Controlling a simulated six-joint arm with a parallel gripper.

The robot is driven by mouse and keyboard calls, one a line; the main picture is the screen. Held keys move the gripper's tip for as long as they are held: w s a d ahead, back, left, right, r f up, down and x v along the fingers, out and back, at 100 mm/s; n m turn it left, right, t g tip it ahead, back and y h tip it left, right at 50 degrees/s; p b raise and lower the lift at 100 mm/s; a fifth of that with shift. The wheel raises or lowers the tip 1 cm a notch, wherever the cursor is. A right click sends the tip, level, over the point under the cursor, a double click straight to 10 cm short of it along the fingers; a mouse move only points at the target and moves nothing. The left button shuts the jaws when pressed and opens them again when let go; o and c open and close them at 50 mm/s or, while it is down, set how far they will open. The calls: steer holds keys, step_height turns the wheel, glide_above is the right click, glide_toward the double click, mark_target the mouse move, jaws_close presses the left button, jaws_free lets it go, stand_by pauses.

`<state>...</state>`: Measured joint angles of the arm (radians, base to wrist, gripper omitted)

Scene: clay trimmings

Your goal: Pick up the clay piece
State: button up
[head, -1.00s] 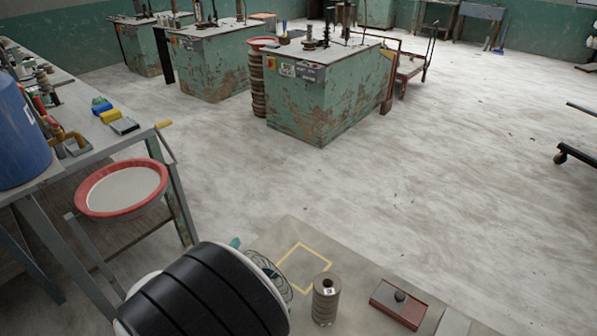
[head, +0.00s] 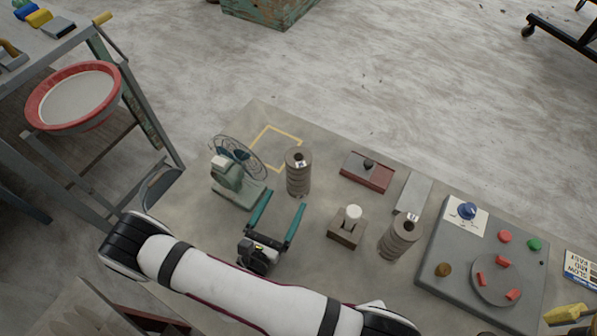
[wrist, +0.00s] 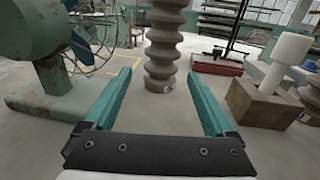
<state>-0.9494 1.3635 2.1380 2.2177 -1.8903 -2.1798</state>
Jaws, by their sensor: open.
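My gripper (head: 283,201) is open and empty over the grey tabletop, its two teal fingers well apart. It also shows in the wrist view (wrist: 158,76). A ribbed grey-brown column (head: 298,172) stands upright just beyond the fingertips. In the wrist view this column (wrist: 163,45) shows between and beyond the fingers. I cannot tell for sure which thing is the clay piece. Small orange-red pieces (head: 513,294) sit on a round disc (head: 494,284) on the grey panel at the right, well away from my gripper.
A green fan (head: 237,170) stands left of my gripper. A block with a white-topped post (head: 347,227) and a second ribbed column (head: 400,236) stand to the right. A red-brown box (head: 367,171) lies farther back. A yellow square outline (head: 277,144) marks bare tabletop behind the fan.

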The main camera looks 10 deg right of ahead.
mark_target(293, 188)
steer(key=x, duration=0.8)
steer(key=shift+w+d, duration=0.15)
steer(key=shift+d, duration=0.15)
jaws_close()
